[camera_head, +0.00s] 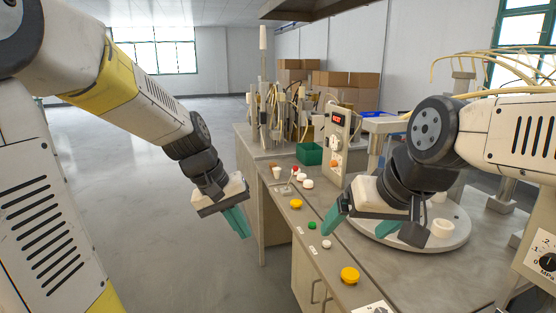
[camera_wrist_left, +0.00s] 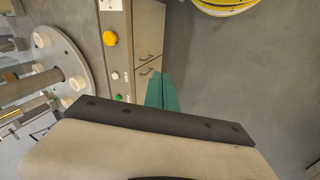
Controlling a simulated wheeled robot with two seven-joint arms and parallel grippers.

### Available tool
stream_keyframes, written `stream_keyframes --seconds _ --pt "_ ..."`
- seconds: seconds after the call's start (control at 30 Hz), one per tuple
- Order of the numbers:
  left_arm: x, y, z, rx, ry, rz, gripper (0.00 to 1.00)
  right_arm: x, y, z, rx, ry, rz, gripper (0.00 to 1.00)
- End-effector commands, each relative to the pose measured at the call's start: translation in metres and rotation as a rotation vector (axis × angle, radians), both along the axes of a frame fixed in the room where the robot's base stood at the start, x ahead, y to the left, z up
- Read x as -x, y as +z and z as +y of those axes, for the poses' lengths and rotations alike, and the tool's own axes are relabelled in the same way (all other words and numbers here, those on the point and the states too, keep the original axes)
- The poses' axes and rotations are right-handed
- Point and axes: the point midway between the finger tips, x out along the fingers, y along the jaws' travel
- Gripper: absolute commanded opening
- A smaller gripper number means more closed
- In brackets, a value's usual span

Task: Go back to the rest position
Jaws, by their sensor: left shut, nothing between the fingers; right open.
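My left gripper (camera_head: 237,222) hangs over the floor just left of the bench's front edge, its green fingers together and empty. Its green fingers also show in the left wrist view (camera_wrist_left: 161,92), pointing past the bench cabinet. My right gripper (camera_head: 371,226) is above the bench, in front of the round turntable, with its green fingers spread apart and nothing visible between them. Both arms are raised and bent, the left one coming in from the left and the right one from the right.
The bench (camera_head: 325,265) carries yellow buttons (camera_head: 349,275), a green button (camera_head: 312,225) and a control box (camera_head: 336,140). A round turntable (camera_head: 455,240) with white sockets lies beneath the right arm. A green bin (camera_head: 309,153) stands behind. The floor (camera_head: 130,180) at left is clear.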

Motion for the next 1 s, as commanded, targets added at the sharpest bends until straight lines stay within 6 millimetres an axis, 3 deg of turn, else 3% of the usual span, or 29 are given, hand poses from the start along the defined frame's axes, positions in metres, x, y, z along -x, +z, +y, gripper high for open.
stream_keyframes --seconds 0.03,0.2,0.43,0.6,1.0 --pt "0.012 0.015 0.006 -0.032 -0.015 -0.057 0.0 0.0 0.0 0.0 0.0 0.0 0.0 0.89" --pt "0.053 0.05 0.03 -0.129 -0.06 -0.219 0.0 0.0 0.0 0.0 0.0 0.0 0.0 0.89" --pt "0.094 0.072 0.053 -0.207 -0.094 -0.38 0.0 0.0 0.0 0.0 0.0 0.0 0.0 0.89" --pt "0.105 0.076 0.06 -0.227 -0.102 -0.424 0.0 0.0 0.0 0.0 0.0 0.0 0.0 0.89" --pt "0.106 0.076 0.06 -0.227 -0.102 -0.426 0.0 0.0 0.0 0.0 0.0 0.0 0.0 0.89"
